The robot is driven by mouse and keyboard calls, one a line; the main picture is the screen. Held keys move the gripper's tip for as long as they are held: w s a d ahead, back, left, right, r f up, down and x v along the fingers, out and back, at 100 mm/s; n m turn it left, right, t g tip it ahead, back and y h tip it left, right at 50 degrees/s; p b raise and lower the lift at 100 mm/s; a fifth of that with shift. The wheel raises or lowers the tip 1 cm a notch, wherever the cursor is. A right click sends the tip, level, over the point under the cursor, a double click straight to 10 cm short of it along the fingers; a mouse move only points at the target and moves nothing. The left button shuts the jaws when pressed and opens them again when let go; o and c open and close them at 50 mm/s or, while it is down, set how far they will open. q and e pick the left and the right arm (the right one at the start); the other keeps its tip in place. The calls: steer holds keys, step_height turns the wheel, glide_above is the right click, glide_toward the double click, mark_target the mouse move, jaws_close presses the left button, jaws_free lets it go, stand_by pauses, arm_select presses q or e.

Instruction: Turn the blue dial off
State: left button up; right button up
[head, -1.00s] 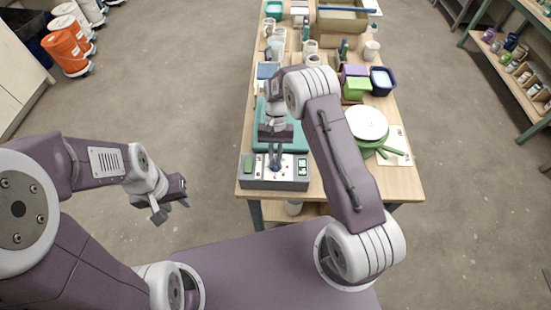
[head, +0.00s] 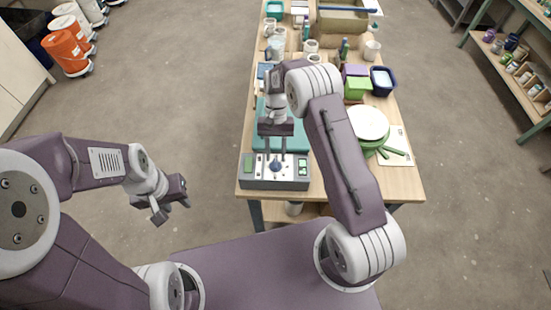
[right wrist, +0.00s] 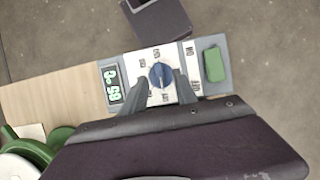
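The blue dial (head: 275,166) is on a white plate in the middle of the grey control box (head: 248,182) at the table's near edge. My right gripper (head: 275,152) points down over the dial, its fingers spread. In the right wrist view the dial (right wrist: 160,75) lies between the two fingertips (right wrist: 161,79), with a gap on each side. A pale pointer mark shows on its lower part; the printing around it is too small to read surely. My left gripper (head: 173,209) is open and empty, over the floor left of the table.
Tubs and mugs crowd the table's back.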

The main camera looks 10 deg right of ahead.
steer(key=v, duration=0.6)
steer(key=shift+w+r+b, duration=0.25)
steer(key=shift+r+b, duration=0.1)
steer(key=shift+b, duration=0.05)
steer(key=s+d+r+t, duration=0.2)
steer(key=s+r, duration=0.5)
steer(key=r, duration=0.3)
steer(key=s+d+f+n+t+h, duration=0.1)
steer(key=s+d+f+n+t, duration=0.1)
steer(key=s+f, duration=0.5)
steer(key=s+d+t, duration=0.1)
steer(key=s, duration=0.2)
steer(key=shift+s+f+n, duration=0.25)
steer(key=shift+f+n, duration=0.05)
steer(key=shift+n, duration=0.1)
